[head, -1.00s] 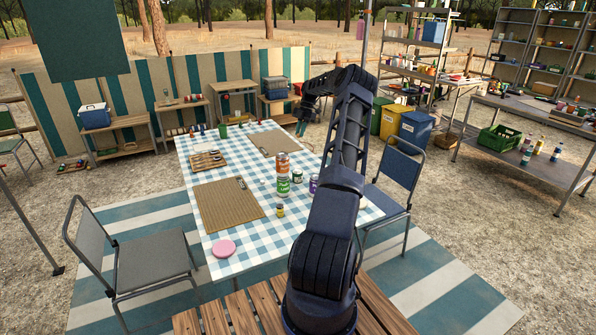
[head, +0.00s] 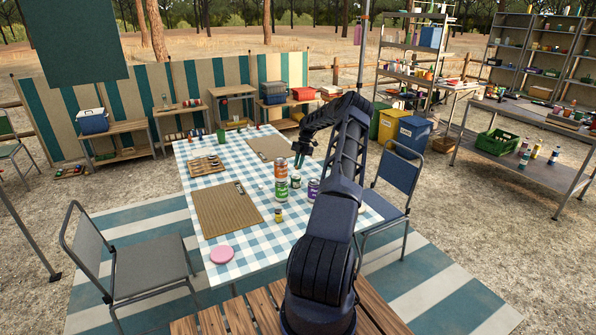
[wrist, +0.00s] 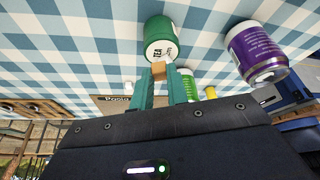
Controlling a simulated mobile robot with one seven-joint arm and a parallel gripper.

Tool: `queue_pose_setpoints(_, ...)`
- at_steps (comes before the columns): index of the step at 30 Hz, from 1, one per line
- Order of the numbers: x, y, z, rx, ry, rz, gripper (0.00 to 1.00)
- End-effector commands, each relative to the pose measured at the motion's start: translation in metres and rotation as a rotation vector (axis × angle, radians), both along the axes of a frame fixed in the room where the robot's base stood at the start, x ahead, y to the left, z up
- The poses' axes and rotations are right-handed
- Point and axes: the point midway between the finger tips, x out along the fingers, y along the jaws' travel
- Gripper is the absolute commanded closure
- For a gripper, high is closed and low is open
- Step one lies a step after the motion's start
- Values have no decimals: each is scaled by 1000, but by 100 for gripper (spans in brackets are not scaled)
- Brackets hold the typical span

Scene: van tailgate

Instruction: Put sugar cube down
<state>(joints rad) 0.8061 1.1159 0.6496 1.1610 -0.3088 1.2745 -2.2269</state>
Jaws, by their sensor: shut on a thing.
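My gripper (head: 299,158) hangs over the checked table (head: 238,246), near its right side, beyond a cluster of jars and tins. In the wrist view my gripper (wrist: 159,73) is shut on a small tan-brown cube, the sugar cube (wrist: 158,68), pinched between the teal fingertips. A green tin marked TEA (wrist: 165,42) is close past the fingertips; I cannot tell whether the cube touches it. The cube is too small to make out in the head view.
A chair (head: 393,178) stands at right.

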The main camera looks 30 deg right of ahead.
Motion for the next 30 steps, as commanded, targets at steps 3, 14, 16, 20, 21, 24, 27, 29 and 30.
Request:
queue_pose_setpoints(3, -1, 0, -18, 2, 3, 0, 100)
queue_pose_setpoints(14, 0, 0, -35, 1, 0, 0, 100)
queue_pose_setpoints(16, 0, 0, -35, 1, 0, 0, 100)
queue_pose_setpoints(20, 0, 0, -37, 1, 0, 0, 78)
queue_pose_setpoints(21, 0, 0, -37, 1, 0, 0, 71)
queue_pose_setpoints(24, 0, 0, -37, 1, 0, 0, 62)
queue_pose_setpoints(27, 0, 0, -37, 1, 0, 0, 62)
queue_pose_setpoints(29, 0, 0, -37, 1, 0, 0, 62)
queue_pose_setpoints(30, 0, 0, -37, 1, 0, 0, 62)
